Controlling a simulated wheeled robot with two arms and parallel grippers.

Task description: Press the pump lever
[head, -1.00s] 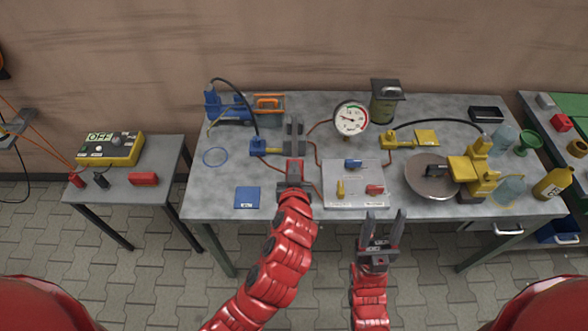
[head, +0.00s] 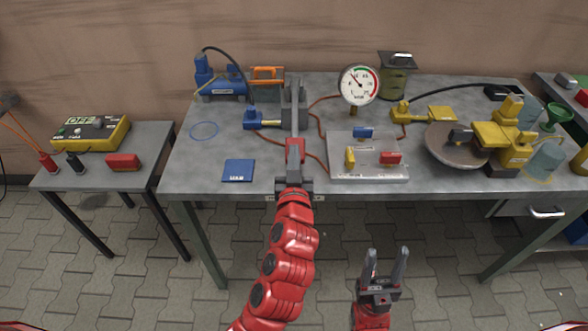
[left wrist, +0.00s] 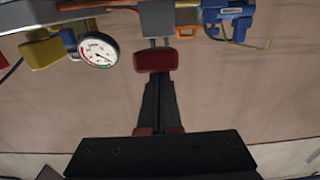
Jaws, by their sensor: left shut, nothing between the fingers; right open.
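The red lever grip (head: 295,151) is in front of the upright grey pump block (head: 295,108), on the left half of the table. In the left wrist view, the red grip (left wrist: 155,60) hangs by two thin grey bars from a grey block (left wrist: 157,20). My left gripper (head: 294,174) is shut and empty, its tips at the red grip. In the wrist view the shut fingers (left wrist: 154,82) end right at the grip; I cannot tell whether they touch. My right gripper (head: 385,263) is open and empty, in front of the table.
A gauge (head: 359,86) stands behind a pale plate (head: 368,172) with small coloured handles. A blue cylinder (head: 265,120) is left of the block. A blue mat (head: 239,171) lies front left. A round dish (head: 455,152) and yellow unit (head: 500,140) stand right.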

